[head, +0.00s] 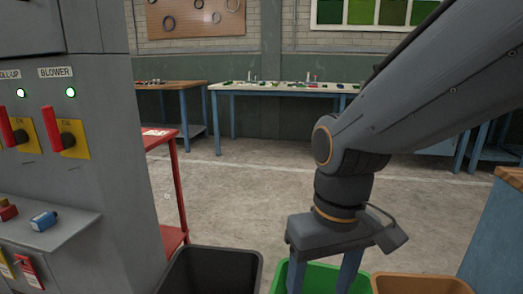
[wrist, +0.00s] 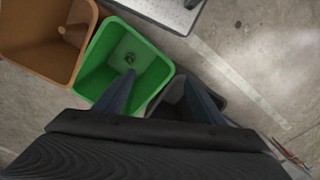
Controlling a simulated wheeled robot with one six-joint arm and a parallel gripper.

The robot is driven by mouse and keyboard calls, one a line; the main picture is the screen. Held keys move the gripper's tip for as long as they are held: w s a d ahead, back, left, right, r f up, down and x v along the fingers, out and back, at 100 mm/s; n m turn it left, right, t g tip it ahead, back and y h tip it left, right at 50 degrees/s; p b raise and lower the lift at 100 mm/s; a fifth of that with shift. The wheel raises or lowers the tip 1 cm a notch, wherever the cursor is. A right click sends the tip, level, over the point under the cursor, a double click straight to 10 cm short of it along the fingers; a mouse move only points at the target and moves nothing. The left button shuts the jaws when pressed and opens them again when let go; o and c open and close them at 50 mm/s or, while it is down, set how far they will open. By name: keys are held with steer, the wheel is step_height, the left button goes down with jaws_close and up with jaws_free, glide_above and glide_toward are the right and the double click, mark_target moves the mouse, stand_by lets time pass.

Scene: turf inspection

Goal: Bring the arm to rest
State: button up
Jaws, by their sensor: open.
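My gripper (head: 322,276) hangs pointing down at the lower right of the head view, with its two blue-grey fingers apart. The fingertips are cut off by the bottom edge there. In the wrist view my gripper (wrist: 157,80) is open with nothing between its fingers. It is above the green bin (head: 318,272) and the dark grey bin. The green bin (wrist: 98,51) has a small dark round thing at its bottom.
A dark grey bin (head: 255,268) stands left of the green one, a brown bin (head: 425,284) right. The brown bin (wrist: 85,50) holds a brown thing. A grey control cabinet (head: 105,150) and red stand (head: 172,190) are at left. Workbenches (head: 235,90) line the back; open floor lies between.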

steer(key=d+r+m+p, duration=0.3)
steer(key=d+r+p, duration=0.6)
steer(key=p, duration=1)
step_height(320, 180, up, 2)
steer(key=shift+s+d+r+h+p, duration=0.1)
steer(key=shift+s+d+h+p, duration=0.05)
steer(key=shift+d+h+p, duration=0.2)
steer(key=shift+c, duration=0.4)
